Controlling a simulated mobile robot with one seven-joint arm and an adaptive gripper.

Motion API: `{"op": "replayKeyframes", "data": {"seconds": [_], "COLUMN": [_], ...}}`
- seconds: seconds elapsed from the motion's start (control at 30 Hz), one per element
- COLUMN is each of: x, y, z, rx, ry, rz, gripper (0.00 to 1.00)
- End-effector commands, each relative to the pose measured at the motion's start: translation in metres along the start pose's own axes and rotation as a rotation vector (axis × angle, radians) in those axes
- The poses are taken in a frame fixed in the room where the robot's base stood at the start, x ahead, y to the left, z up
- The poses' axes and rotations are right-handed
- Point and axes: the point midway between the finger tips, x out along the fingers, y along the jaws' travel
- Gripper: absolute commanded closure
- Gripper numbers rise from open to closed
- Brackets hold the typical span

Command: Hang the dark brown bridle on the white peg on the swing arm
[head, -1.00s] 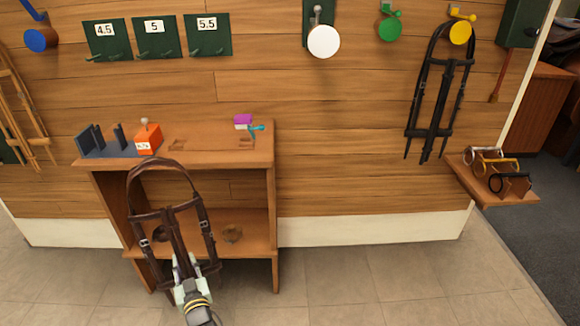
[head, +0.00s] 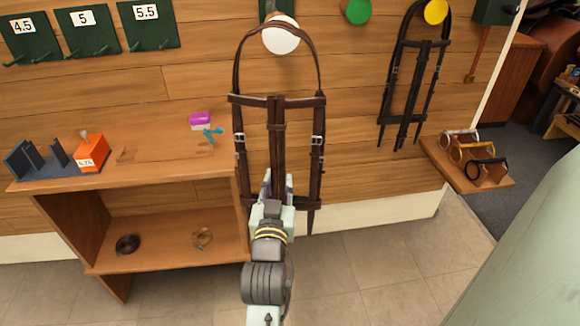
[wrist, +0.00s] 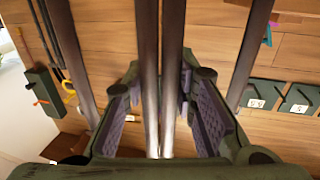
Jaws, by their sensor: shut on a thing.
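The dark brown bridle (head: 277,145) hangs upright from my gripper (head: 276,185), its crown loop uppermost. My gripper is shut on the bridle's middle straps, which run between the fingers in the wrist view (wrist: 165,85). The white peg (head: 281,36) shows as a round white disc on the wall. In the head view the top of the loop overlaps the peg's disc. I cannot tell from this view whether the loop is around the peg or in front of it. The swing arm behind the peg is mostly hidden.
A black bridle (head: 412,90) hangs at the yellow peg (head: 436,11) on the right. A green peg (head: 357,10) is between. A wooden shelf unit (head: 170,175) stands at left, with an orange box (head: 91,152) on it. A small ledge (head: 460,170) holds several rings at right.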

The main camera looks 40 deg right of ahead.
Motion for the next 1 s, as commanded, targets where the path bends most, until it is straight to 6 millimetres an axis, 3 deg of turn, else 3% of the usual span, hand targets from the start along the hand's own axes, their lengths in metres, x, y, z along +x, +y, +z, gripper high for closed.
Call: {"op": "replayKeyframes", "data": {"seconds": [0.1, 0.2, 1.0], "x": [-0.008, -0.009, 0.032], "y": [0.018, 0.022, 0.012], "z": [-0.013, -0.015, -0.011], "rx": [0.001, 0.002, 0.002], "ry": [0.004, 0.004, 0.004], "rz": [0.036, 0.046, 0.045], "gripper": [1.00, 1.00, 1.00]}}
